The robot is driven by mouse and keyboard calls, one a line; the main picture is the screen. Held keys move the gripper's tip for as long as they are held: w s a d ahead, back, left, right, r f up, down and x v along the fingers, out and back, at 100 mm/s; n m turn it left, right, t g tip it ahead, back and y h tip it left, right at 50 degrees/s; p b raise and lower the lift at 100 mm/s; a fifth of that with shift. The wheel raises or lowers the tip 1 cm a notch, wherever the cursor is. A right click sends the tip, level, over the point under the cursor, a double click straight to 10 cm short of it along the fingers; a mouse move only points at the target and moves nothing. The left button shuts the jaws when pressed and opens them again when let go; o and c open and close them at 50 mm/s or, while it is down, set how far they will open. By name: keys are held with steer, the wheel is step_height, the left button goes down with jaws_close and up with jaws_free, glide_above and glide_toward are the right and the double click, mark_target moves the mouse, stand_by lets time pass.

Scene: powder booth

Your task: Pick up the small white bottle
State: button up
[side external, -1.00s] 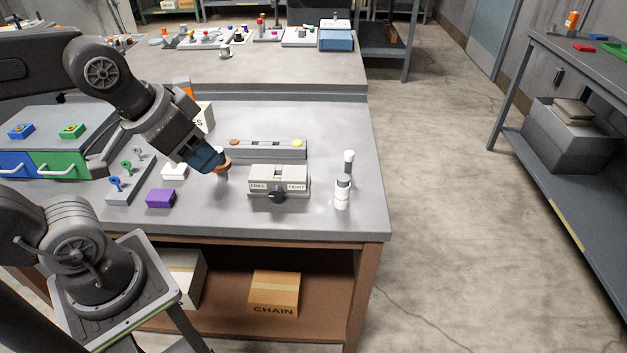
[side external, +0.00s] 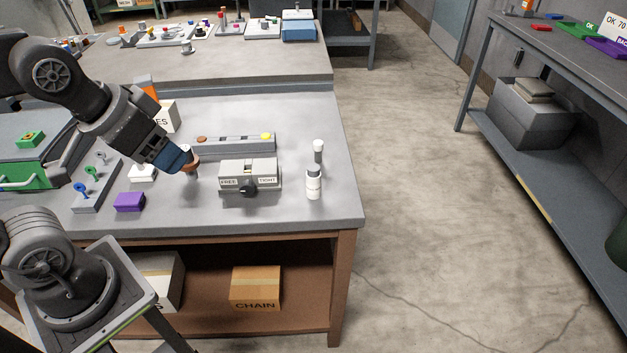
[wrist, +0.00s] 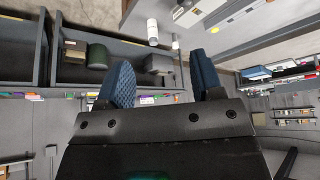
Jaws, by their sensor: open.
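The small white bottle (side external: 313,185) stands upright near the right front edge of the bench in the side view. In the wrist view it appears as a white cylinder (wrist: 152,32) at the top, beyond the fingertips. My gripper (side external: 188,162) is well to the left of it, above the bench. In the wrist view my gripper (wrist: 162,80) has its two blue fingers apart with nothing between them.
A slim white-topped post (side external: 318,151) stands just behind the bottle. A FREE/TIGHT fixture (side external: 262,172) sits between my gripper and the bottle. A grey bar with coloured buttons (side external: 236,143) lies behind it. A purple block (side external: 129,202) is front left. The bench right of the bottle is clear.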

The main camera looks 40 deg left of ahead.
steer(key=shift+o, duration=0.3)
steer(key=m+g, duration=0.6)
steer(key=m, duration=1.5)
glide_above(313, 166)
step_height(313, 166, down, 7)
steer(key=f, duration=0.8)
steer(key=shift+w+a, duration=0.15)
steer(key=shift+w, duration=0.15)
steer(key=shift+s+d+f, duration=0.1)
steer(key=shift+s+f, duration=0.1)
steer(key=shift+f, duration=1.4)
steer(key=shift+s+d+f, duration=0.1)
steer(key=shift+s+f, duration=0.1)
steer(key=shift+f, duration=1.35)
steer(key=c, duration=1)
